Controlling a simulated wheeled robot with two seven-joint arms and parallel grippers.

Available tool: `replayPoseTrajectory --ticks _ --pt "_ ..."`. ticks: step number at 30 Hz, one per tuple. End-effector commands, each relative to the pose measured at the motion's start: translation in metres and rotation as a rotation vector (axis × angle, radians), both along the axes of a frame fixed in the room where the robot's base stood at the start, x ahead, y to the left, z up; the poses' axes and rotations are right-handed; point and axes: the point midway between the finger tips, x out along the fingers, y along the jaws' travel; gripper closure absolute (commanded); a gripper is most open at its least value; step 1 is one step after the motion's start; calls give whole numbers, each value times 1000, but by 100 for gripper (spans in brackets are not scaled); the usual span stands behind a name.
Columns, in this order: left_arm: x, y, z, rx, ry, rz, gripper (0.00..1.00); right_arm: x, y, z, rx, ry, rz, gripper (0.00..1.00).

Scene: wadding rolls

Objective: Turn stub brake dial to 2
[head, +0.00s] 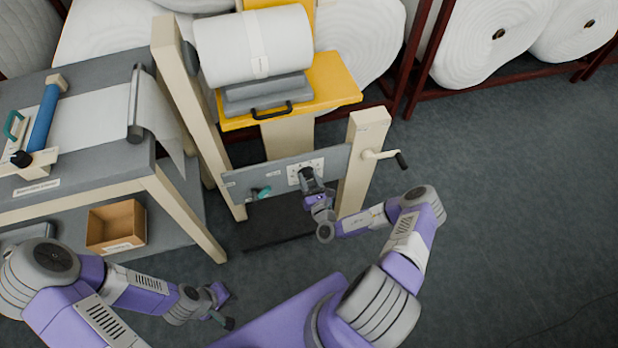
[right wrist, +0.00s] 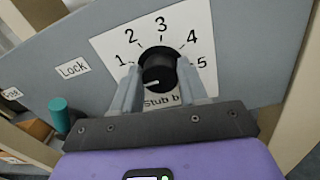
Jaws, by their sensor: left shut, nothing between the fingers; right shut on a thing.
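The stub brake dial (right wrist: 158,66) is a black round knob on a white scale plate (right wrist: 112,45) numbered 1 to 5, with a partly hidden "Stub b" label below. A pale line on the knob shows low on its near side, away from the upper numbers; I cannot tell its exact reading. My right gripper (right wrist: 159,78) has one finger on each side of the knob and is shut on it. My left gripper (head: 226,308) is shut and empty, low over the floor.
The grey panel (head: 240,184) also carries a teal lever (head: 261,192) and a "LOCK" label (right wrist: 72,69). A crank handle (head: 385,156) juts from the right post. A grey table (head: 90,180) with a cardboard box (head: 116,226) on its shelf stands left. Floor at right is clear.

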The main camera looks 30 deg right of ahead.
Motion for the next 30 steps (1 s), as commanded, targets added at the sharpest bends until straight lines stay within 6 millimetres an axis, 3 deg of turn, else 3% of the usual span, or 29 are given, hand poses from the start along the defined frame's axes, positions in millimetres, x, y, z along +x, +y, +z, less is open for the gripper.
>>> replayPoseTrajectory --ticks 12,30 --pt "0 0 24 0 0 0 100 -1 -1 0 364 -85 -1 87" --pt "0 0 34 0 0 0 100 -1 -2 -4 910 -215 -1 87"
